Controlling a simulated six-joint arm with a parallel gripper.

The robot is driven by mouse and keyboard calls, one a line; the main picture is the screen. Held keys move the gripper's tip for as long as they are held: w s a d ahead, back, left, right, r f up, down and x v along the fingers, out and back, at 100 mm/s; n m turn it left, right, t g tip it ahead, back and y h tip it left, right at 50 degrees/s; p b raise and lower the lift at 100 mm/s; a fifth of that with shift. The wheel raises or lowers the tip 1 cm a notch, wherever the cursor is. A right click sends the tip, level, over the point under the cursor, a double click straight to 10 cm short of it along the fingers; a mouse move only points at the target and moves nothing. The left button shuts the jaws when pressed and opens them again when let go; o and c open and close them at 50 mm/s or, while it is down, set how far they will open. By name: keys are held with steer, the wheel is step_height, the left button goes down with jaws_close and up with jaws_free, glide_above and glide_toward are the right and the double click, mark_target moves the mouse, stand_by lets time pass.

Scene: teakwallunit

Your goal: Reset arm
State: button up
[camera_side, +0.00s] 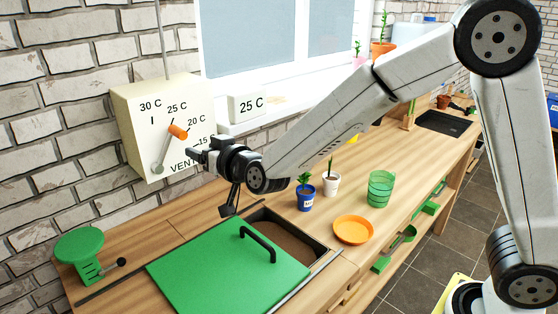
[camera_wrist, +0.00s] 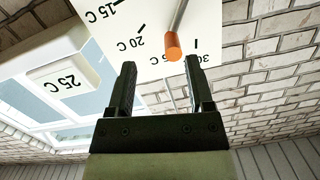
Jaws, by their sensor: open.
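My gripper (camera_side: 194,150) is in front of the cream vent box (camera_side: 143,112) on the brick wall, close to its dial. In the wrist view my gripper (camera_wrist: 159,88) has its two dark fingers apart with nothing between them. My arm reaches in from the right over the bench.
Below my gripper is a green sliding lid (camera_side: 215,273) with a black handle, beside a partly open compartment. A blue pot (camera_side: 306,198), a white pot (camera_side: 331,183), a green cup (camera_side: 380,188) and an orange plate (camera_side: 353,230) stand on the bench. A green round-topped stand (camera_side: 80,244) is at left.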

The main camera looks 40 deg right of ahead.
steer(key=s+d+f+g, duration=0.4)
steer(key=s+d+f, duration=0.1)
steer(key=s, duration=0.3)
steer(key=s+d+f+n+g, duration=0.1)
steer(key=s+d+f+g, duration=0.4)
steer(key=s, duration=0.4)
steer(key=s+d+f+g, duration=0.5)
steer(key=s+f, duration=0.1)
steer(key=s, duration=0.2)
steer(key=shift+s+d+h, duration=0.25)
steer(key=shift+d+h, duration=0.05)
